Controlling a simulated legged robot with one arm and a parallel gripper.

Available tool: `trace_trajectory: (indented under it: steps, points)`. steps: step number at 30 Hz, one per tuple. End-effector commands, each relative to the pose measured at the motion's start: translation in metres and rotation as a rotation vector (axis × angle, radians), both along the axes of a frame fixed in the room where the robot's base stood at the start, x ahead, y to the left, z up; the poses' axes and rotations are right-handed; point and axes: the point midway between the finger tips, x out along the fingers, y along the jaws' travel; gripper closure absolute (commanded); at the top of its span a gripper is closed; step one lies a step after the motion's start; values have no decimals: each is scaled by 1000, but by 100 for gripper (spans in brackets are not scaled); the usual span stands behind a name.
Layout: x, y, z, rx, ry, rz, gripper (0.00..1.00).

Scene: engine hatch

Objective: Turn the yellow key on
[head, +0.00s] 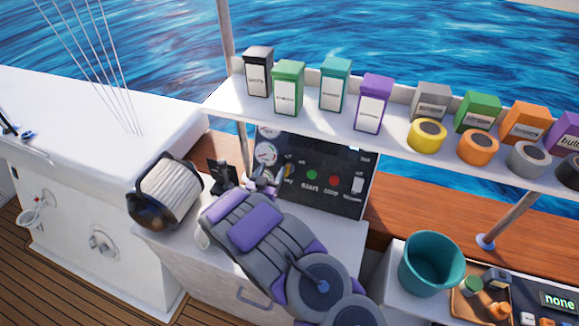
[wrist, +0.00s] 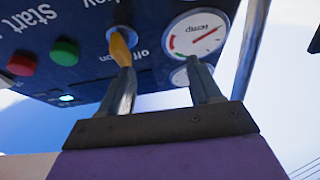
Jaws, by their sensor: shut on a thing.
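The yellow key (wrist: 120,48) sits in its round socket on the dark control panel (head: 347,165), between the "key", "off" and "on" labels in the wrist view. The other finger shows to the right, in front of the gauges, with a visible gap between the fingers.
A green button (wrist: 65,52) and a red button (wrist: 22,63) are left of the key in the wrist view. A temperature gauge (wrist: 197,35) is to its right. A shelf (head: 395,140) with boxes and tape rolls overhangs the panel.

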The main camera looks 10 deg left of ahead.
Motion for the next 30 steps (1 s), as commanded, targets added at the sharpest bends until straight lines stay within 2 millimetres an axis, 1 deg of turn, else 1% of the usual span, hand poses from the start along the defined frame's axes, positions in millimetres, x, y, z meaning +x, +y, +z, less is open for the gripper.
trace_trajectory:
  steps: [1, 3, 5, 9, 19, 30]
  points:
    - [-8, 2, -18, -3, 40, 12, 62]
    - [-15, 3, -19, -7, 41, 13, 62]
    - [-21, 4, -17, -8, 38, 12, 62]
    - [-37, 5, -7, -7, 18, 11, 62]
    - [-58, -4, 1, 6, 11, 9, 62]
    - [-81, 10, 0, -1, 7, 10, 62]
